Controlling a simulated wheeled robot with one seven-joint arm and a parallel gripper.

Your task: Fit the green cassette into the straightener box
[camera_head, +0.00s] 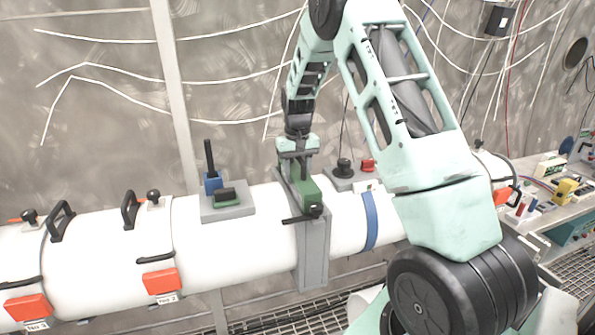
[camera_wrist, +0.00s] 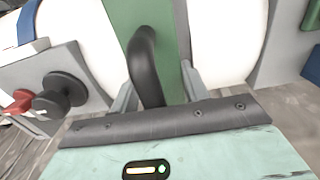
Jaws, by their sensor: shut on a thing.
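The green cassette (camera_head: 306,190) is at the top of the grey straightener box (camera_head: 313,255), which stands across the white pipe. My gripper (camera_head: 297,158) is above it, shut on the cassette's black handle. In the wrist view the cassette's green face (camera_wrist: 176,40) and curved black handle (camera_wrist: 146,65) show between my gripper's fingers (camera_wrist: 158,85). The cassette's lower part is hidden, so I cannot tell how deep it sits in the box. A dark bar with a knob (camera_head: 301,216) crosses the box front just below the cassette.
A grey plate left of the box carries a blue block (camera_head: 212,182) and a black-topped green piece (camera_head: 228,198). Right of the box are a black knob (camera_head: 344,166) and a red knob (camera_head: 368,165). A blue band (camera_head: 371,220) circles the pipe. A cluttered bench (camera_head: 545,185) stands at right.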

